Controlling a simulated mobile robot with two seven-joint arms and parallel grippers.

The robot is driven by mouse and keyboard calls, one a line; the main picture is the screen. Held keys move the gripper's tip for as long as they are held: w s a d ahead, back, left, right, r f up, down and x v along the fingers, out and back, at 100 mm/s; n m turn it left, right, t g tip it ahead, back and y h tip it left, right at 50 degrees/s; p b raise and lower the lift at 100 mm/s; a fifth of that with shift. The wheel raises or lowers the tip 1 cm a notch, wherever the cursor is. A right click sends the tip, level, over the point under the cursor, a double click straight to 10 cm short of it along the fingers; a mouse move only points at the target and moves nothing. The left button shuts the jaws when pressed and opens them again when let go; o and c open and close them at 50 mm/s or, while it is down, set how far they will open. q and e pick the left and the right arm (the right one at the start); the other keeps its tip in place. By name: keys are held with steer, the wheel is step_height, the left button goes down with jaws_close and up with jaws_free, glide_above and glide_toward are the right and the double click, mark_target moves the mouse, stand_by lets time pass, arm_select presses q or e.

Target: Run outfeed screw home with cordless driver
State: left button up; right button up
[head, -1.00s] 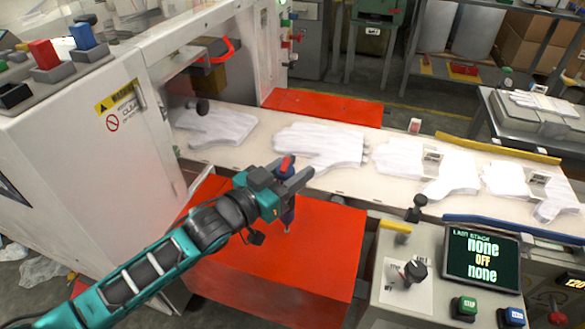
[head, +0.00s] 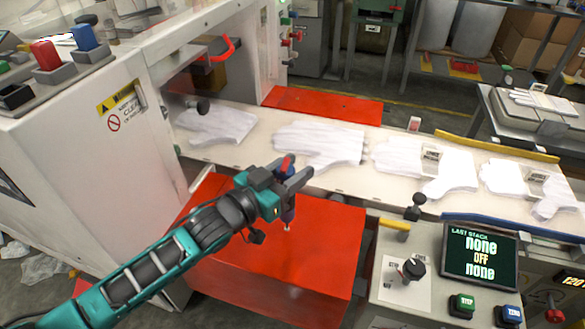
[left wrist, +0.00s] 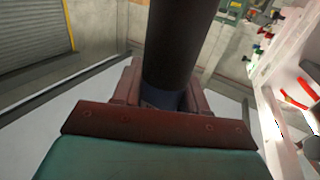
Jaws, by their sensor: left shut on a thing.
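My left gripper (head: 291,181) is shut on the cordless driver, above the red box-shaped cover in front of the conveyor. The driver's red and blue top (head: 287,166) shows between the fingers in the head view. Its lower body (head: 288,210) hangs below them, with a thin pale tip pointing down. In the left wrist view, a dark cylinder (left wrist: 171,45), part of the driver, stands between the jaws (left wrist: 158,97). I cannot make out the outfeed screw, or whether the tip touches anything. My right gripper is out of view.
The red cover (head: 270,265) lies below the driver. Behind it, a pale conveyor (head: 258,160) carries several white gloves. A control panel (head: 385,302) with a knob, buttons and screen is at right; a white machine housing (head: 90,170) is at left.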

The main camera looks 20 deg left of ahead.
arm_select(q)
steer(key=shift+f+p, duration=0.3)
steer(key=shift+p, duration=0.35)
stand_by(1.4)
step_height(320, 180, up, 6)
stand_by(1.0)
steer(key=shift+s, duration=0.1)
